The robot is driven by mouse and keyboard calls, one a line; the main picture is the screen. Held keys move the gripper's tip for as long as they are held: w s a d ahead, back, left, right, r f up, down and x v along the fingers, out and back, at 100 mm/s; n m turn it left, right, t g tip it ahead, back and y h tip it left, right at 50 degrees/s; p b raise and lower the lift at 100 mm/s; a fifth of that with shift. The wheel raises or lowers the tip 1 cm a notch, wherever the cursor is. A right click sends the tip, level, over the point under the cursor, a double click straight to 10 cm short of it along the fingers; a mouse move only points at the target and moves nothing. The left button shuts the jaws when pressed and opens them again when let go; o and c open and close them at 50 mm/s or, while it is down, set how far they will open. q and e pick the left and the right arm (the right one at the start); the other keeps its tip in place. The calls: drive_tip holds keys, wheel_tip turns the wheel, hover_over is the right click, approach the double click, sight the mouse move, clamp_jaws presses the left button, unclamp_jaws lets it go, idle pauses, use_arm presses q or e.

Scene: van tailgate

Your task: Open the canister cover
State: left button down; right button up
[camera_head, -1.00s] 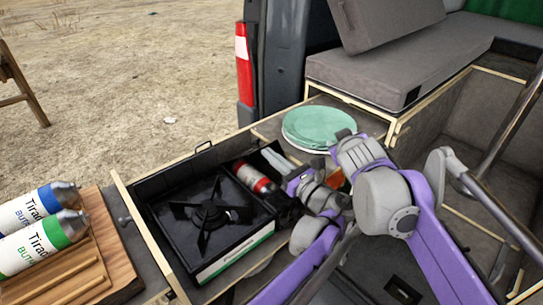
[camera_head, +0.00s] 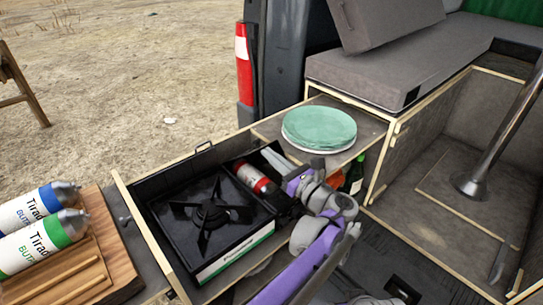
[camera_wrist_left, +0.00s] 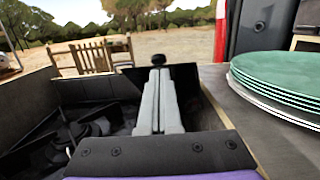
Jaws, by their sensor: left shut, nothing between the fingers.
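The black camping stove (camera_head: 218,240) with one burner sits in an open drawer in the head view. A red canister with a pale band (camera_head: 252,178) lies exposed at its right side. A black panel (camera_head: 278,151), apparently the canister cover, stands raised beside it; it also shows behind the fingers in the left wrist view (camera_wrist_left: 187,82). My left gripper (camera_head: 271,158) is shut and empty at this panel; its grey fingers (camera_wrist_left: 160,75) lie together in the left wrist view. I cannot tell whether they touch the panel. My right gripper is out of view.
Stacked green plates (camera_head: 319,128) stand on the shelf right of my left gripper. A green bottle (camera_head: 354,175) is below them. Two butane cylinders (camera_head: 40,245) lie on a wooden board (camera_head: 115,255) at the left. A metal post (camera_head: 503,125) rises on the right.

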sight(257, 140)
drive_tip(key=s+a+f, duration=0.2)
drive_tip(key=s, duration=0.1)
use_arm(q)
drive_tip(key=w+a+r+g+p, duration=0.1)
drive_tip(key=r+p, duration=0.1)
drive_tip(key=p, duration=0.1)
drive_tip(key=w+a+r+g+h+p, duration=0.1)
drive_tip(key=w+r+p, duration=0.1)
drive_tip(key=p, duration=0.1)
drive_tip(key=w+a+r+g+h+p, duration=0.1)
drive_tip(key=r+p, duration=0.1)
drive_tip(key=p, duration=0.1)
drive_tip(key=shift+w+a+r, duration=0.15)
drive_tip(key=shift+w+r, duration=0.05)
drive_tip(key=shift+r, duration=0.2)
drive_tip(key=w+a+r+g+h+p, duration=0.2)
drive_tip(key=w+a+g+h+p, duration=0.1)
drive_tip(key=w+a+g+p, duration=0.1)
drive_tip(key=shift+w+a+r+p, duration=0.35)
drive_tip(key=shift+w+a+p, duration=0.35)
drive_tip(key=shift+w+p, duration=0.85)
use_arm(e)
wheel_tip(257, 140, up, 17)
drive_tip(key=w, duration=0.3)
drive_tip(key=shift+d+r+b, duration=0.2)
drive_tip(key=shift+b, duration=0.1)
use_arm(q)
drive_tip(key=shift+w, duration=0.35)
drive_tip(key=shift+s, duration=0.1)
